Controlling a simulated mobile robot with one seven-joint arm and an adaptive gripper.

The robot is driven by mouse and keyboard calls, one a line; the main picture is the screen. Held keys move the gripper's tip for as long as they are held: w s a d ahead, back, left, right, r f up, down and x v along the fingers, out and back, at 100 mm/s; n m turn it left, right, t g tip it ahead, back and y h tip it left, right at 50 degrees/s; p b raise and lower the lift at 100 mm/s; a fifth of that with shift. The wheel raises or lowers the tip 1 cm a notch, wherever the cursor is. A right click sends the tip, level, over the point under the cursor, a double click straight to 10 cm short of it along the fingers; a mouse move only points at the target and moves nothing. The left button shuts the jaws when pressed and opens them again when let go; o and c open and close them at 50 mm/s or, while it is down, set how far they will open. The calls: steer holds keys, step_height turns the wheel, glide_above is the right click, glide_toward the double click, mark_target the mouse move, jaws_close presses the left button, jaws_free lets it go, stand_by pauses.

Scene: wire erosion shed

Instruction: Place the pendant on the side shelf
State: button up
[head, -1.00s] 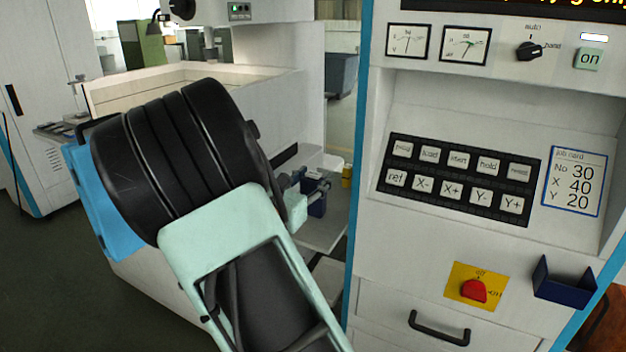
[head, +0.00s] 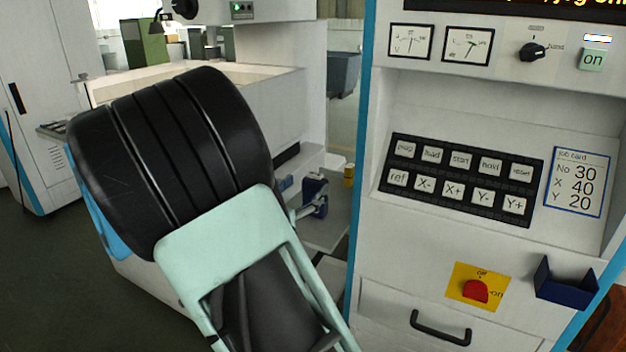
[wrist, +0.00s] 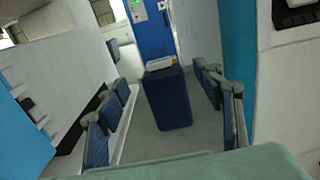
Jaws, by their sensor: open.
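A dark blue upright block, which looks like the pendant, stands on the pale side shelf (head: 322,236) beside the machine. In the wrist view the blue block (wrist: 170,100) stands upright between the two finger pairs of my gripper (wrist: 162,82), with clear gaps on both sides. The gripper is open and does not visibly touch it. In the head view my wrist hides most of the gripper; a finger shows close to the block (head: 315,190).
The machine body (head: 285,105) is on the left.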

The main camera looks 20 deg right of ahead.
steer(key=v, duration=0.6)
steer(key=shift+s+a, duration=0.2)
